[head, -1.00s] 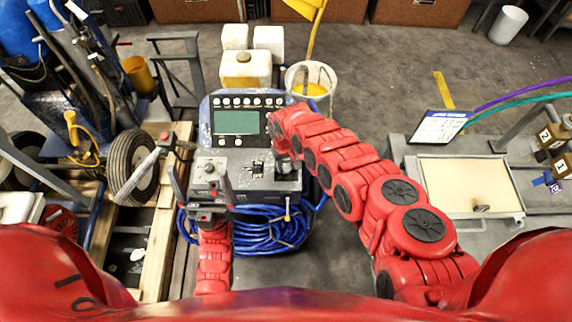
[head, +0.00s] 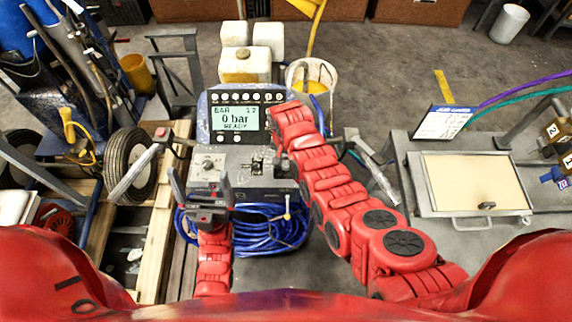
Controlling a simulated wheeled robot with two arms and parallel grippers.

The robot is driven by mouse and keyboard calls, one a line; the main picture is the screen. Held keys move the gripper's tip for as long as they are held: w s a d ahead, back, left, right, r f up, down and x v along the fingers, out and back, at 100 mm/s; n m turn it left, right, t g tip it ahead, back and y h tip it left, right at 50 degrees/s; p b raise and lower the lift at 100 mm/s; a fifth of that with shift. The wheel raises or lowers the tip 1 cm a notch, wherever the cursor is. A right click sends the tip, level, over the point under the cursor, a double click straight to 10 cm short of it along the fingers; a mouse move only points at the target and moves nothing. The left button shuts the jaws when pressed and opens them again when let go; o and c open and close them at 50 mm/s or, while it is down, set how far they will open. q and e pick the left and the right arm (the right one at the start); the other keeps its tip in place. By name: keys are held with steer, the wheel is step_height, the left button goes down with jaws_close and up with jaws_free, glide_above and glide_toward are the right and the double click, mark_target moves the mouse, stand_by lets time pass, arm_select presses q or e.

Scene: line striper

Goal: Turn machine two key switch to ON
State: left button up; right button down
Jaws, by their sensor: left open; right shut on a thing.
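The machine's console (head: 206,125) stands in the middle of the head view. Its display (head: 236,119) is lit and reads "BAR 12", "0 bar" and "READY". My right arm reaches to the right side of the console. My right gripper (head: 276,141) is mostly hidden behind my own wrist. It is shut on what appears to be the key, at the console's right edge. The key switch itself is covered, so its position cannot be read directly. My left gripper (head: 200,188) is open and empty over the left of the grey control box (head: 247,185).
Blue hose (head: 268,234) is coiled below the control box. Handlebars stick out at left (head: 135,172) and right (head: 372,168). A bucket (head: 311,82) stands behind. A bench with a shallow tray (head: 470,212) is at right; a wooden pallet (head: 165,215) is at left.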

steer(key=m+b, duration=0.3)
steer(key=shift+s+f, duration=0.1)
steer(key=shift+f, duration=0.2)
steer(key=shift+r+m+b, duration=0.15)
steer(key=shift+m+b, duration=0.15)
steer(key=shift+b, duration=0.25)
steer(key=shift+c, duration=2.2)
jaws_free()
steer(key=shift+r, duration=0.1)
